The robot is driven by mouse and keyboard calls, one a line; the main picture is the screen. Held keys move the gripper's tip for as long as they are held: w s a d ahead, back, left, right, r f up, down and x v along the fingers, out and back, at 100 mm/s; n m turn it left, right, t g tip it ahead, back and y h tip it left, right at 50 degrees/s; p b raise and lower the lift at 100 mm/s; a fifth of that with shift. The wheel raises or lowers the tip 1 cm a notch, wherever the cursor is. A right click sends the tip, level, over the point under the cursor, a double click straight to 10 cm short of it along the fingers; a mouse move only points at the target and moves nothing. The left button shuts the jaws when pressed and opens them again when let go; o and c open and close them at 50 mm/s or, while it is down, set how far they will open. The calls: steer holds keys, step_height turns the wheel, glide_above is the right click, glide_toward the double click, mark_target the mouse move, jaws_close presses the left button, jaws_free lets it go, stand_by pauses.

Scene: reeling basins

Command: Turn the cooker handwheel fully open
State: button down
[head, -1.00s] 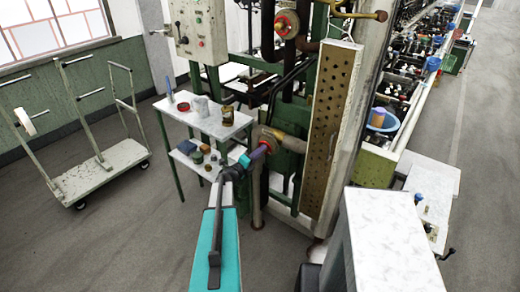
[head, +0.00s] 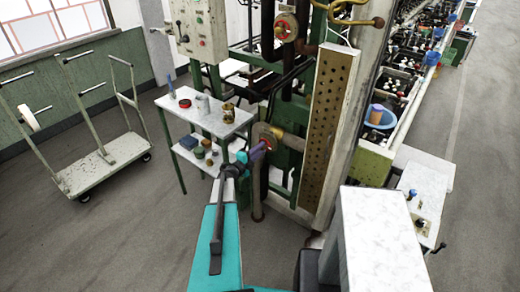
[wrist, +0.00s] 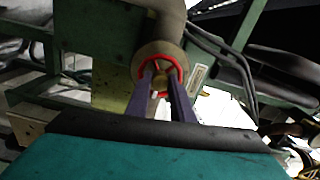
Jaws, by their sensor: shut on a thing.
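The cooker handwheel (wrist: 158,56) is a small red ring around a brassy hub, on the end of a thick pipe. In the wrist view, the two purple-grey fingers of my gripper (wrist: 160,77) reach up to it and overlap the lower part of the ring. My gripper is shut on the handwheel. In the head view my gripper (head: 258,149) meets the wheel at the valve on the green-framed machine. There the fingers hide much of the wheel, and I cannot tell how far it is turned.
A second red wheel (head: 286,27) sits higher on the machine. A small white table (head: 222,121) with jars stands left of my gripper. A perforated brown panel (head: 328,130) is to its right. A trolley (head: 100,172) stands far left, with open floor around it.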

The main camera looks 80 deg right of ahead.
steer(key=c, duration=1.7)
jaws_free()
steer(key=shift+a, duration=0.1)
steer(key=v, duration=0.7)
